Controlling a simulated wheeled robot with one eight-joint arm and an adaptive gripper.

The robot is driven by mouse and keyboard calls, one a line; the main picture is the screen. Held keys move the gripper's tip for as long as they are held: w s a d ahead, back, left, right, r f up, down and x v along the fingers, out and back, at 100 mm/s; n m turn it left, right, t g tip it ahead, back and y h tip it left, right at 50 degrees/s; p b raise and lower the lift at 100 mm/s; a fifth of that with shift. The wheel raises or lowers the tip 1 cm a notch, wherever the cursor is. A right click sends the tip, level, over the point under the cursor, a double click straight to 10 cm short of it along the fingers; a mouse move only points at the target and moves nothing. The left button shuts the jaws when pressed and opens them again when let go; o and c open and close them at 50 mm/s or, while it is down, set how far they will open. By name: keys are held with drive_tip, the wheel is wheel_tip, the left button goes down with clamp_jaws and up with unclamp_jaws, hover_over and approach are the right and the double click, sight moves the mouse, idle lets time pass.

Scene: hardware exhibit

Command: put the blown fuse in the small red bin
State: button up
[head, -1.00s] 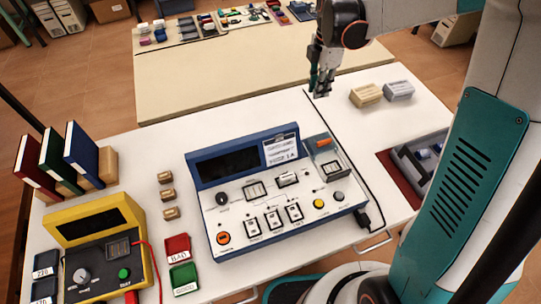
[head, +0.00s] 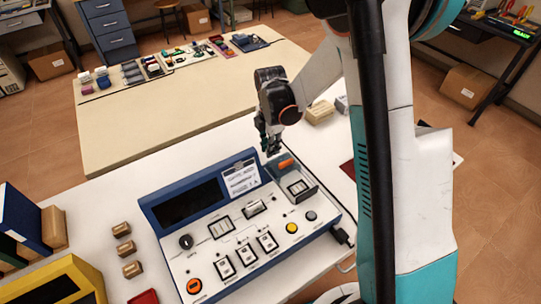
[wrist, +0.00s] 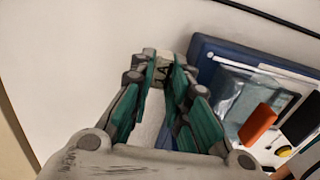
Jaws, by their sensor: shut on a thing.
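My gripper (head: 272,148) hangs in the head view just behind the right rear of the blue-framed tester (head: 168,202). In the wrist view its fingers (wrist: 165,75) are shut on a small pale piece (wrist: 163,68) with dark marking. The fingers hide most of it, and I cannot tell whether it is the blown fuse. The tester's panel has a clip with a pale cylinder (head: 255,208). The small red bin (head: 145,297) shows only as a red edge at the bottom of the head view, left of the tester.
An orange lever (head: 286,163) stands close to my gripper, also seen in the wrist view (wrist: 257,124). Several tan blocks (head: 123,229) stand left of the tester. A yellow-framed device (head: 70,285) is front left. A cream box (head: 320,112) sits behind right.

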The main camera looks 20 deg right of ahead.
drive_tip(key=shift+f+b, duration=0.6)
drive_tip(key=shift+f, duration=1.3)
drive_tip(key=shift+f, duration=0.2)
drive_tip(key=o, duration=0.6)
drive_tip(key=shift+c, duration=0.2)
drive_tip(key=shift+r, duration=0.2)
